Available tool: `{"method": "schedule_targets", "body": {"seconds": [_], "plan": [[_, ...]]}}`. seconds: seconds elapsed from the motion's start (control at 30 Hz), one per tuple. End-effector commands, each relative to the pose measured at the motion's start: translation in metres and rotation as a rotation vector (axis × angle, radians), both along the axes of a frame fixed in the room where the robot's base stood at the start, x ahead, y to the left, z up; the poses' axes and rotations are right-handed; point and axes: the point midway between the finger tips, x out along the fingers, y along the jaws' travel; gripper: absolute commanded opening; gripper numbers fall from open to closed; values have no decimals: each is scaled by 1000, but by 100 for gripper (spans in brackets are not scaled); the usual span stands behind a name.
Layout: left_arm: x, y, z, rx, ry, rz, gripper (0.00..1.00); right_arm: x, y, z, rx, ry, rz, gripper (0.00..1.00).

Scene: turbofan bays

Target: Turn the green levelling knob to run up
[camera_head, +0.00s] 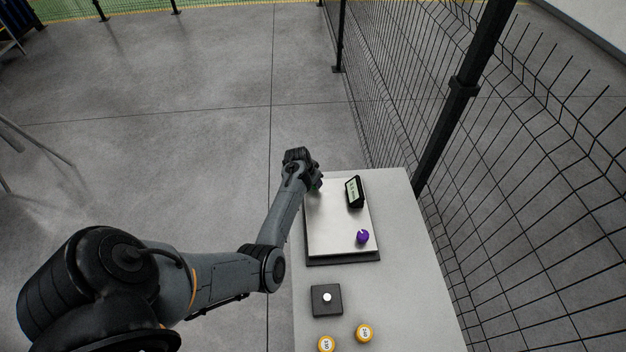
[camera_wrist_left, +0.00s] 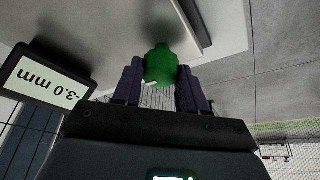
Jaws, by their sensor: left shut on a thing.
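The green levelling knob (camera_wrist_left: 160,62) is between the two dark fingers of my left gripper (camera_wrist_left: 160,78) in the left wrist view. The fingers are shut on it from both sides, and a small white mark shows low on the knob. In the head view my left gripper (camera_head: 314,183) is at the far left corner of the metal plate (camera_head: 335,215) and mostly hides the green knob. A small display (camera_head: 354,191) stands on the plate; in the left wrist view the display (camera_wrist_left: 45,80) reads -3.0 mm, upside down. My right gripper is not in view.
A purple knob (camera_head: 362,237) is at the plate's near right. On the grey table (camera_head: 415,260) are a dark block with a white button (camera_head: 326,298) and two orange round pieces with white labelled tops (camera_head: 364,332). A wire fence (camera_head: 400,90) runs along the right.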

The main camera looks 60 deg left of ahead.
Motion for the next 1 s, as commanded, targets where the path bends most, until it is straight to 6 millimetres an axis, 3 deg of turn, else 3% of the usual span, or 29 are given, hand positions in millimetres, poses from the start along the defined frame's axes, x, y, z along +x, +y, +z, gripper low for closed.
{"method": "schedule_targets", "body": {"seconds": [0.07, 0.1, 0.23, 0.67, 1.0], "plan": [[0, 0, 2, -2, -2, 2, 11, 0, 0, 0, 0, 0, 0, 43], [0, 0, 2, -2, -2, 2, 46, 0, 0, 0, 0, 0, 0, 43], [0, 0, 1, 0, -1, 2, 66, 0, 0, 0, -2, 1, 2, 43], [-2, 0, 6, 1, -1, 0, 67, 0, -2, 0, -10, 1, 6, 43], [-19, -6, 49, 2, -1, 1, 67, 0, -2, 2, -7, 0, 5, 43]]}}
